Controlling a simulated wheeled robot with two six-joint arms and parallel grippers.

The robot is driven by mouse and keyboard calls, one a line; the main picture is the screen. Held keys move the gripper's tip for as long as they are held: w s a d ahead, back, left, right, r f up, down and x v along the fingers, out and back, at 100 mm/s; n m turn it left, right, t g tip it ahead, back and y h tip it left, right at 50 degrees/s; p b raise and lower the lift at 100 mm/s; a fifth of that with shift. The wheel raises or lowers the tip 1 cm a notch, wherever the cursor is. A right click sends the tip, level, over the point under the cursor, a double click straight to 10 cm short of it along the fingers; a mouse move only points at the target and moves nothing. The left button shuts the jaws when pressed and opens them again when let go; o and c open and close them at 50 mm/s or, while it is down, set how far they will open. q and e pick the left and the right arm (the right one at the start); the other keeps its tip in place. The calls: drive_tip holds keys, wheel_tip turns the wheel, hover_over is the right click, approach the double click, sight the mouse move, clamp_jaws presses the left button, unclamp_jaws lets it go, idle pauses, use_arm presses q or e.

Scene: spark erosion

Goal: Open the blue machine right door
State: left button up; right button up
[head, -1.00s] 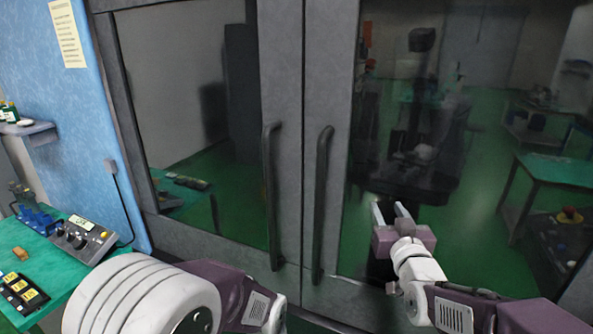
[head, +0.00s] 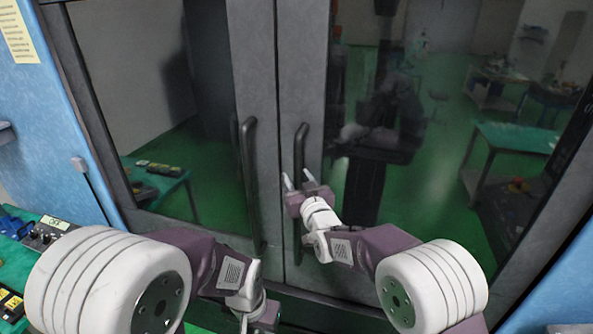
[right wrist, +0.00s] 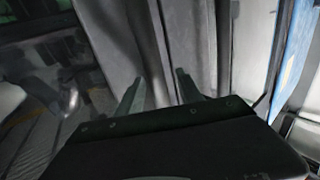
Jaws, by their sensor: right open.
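The blue machine (head: 58,125) fills the head view, with two grey-framed, dark-glass doors meeting at a central seam. The right door (head: 303,60) looks shut. Its vertical dark bar handle (head: 299,152) is just right of the seam. My right gripper (head: 297,181) is open at the handle's middle, its fingertips appearing on either side of the bar. In the right wrist view, the open fingers (right wrist: 160,90) point at the grey door, with a bar-like dark shape between them; contact is unclear. My left gripper (head: 262,315) is low at the bottom edge, its fingers hidden.
The left door's handle (head: 249,180) stands close beside, left of the seam. A green-topped bench (head: 15,262) with a control box (head: 45,232) is at lower left. The glass reflects green floor and tables. A yellow notice (head: 17,35) is at upper left.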

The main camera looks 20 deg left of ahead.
drive_tip(key=shift+w+d, duration=0.15)
drive_tip(key=shift+d, duration=0.25)
drive_tip(key=shift+a, duration=0.25)
drive_tip(key=c, duration=0.4)
drive_tip(key=shift+s+a, duration=0.15)
drive_tip(key=shift+s, duration=0.05)
drive_tip(key=c, duration=0.5)
drive_tip(key=shift+w, duration=0.1)
clamp_jaws()
